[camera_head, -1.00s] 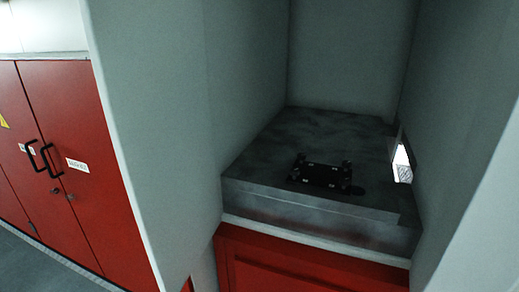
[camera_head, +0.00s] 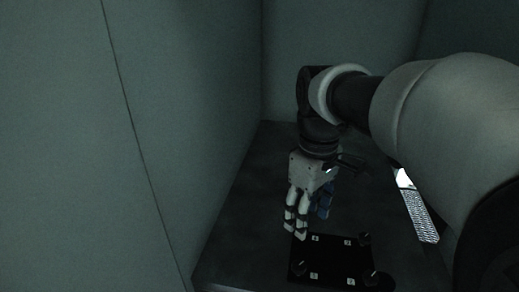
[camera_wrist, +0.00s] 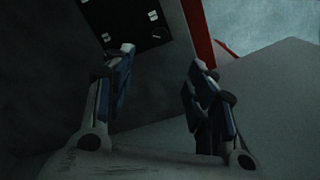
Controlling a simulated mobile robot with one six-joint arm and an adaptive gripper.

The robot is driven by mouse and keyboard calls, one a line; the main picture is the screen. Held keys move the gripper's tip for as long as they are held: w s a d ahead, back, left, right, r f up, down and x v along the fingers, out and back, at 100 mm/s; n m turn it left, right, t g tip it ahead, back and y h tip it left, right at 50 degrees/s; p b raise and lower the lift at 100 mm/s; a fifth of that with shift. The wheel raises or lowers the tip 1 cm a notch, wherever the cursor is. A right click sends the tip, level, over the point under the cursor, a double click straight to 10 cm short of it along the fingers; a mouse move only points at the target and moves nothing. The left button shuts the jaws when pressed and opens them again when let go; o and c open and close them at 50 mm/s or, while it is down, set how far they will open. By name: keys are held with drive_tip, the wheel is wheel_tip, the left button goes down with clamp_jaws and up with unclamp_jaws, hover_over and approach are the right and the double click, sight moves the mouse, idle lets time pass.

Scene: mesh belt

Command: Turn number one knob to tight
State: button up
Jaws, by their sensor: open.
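A black plate (camera_head: 333,262) with dark knobs near its corners and small white labels lies on the dark bench top. A knob (camera_head: 364,239) stands at its far right corner and another knob (camera_head: 378,281) at its near right. The labels are too small to read, so I cannot tell which knob is number one. My gripper (camera_head: 308,222) points down, open and empty, just above the plate's far left corner, and partly hides that corner. In the wrist view the fingers (camera_wrist: 162,62) are spread apart. The plate (camera_wrist: 125,18) shows beyond them at the top, with one knob (camera_wrist: 158,32).
The bench top (camera_head: 235,230) is enclosed by grey walls (camera_head: 185,110) at the left and back. A bright opening with a mesh strip (camera_head: 418,215) is at the right, partly behind my arm. A red strip (camera_wrist: 195,30) shows beside the bench in the wrist view.

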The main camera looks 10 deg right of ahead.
sight(299, 265)
wheel_tip(299, 265, down, 16)
drive_tip(key=b, duration=0.3)
drive_tip(key=shift+f+b, duration=0.2)
drive_tip(key=shift+b, duration=0.15)
drive_tip(key=shift+s, duration=0.1)
drive_tip(key=shift+c, duration=0.2)
drive_tip(key=c, duration=1)
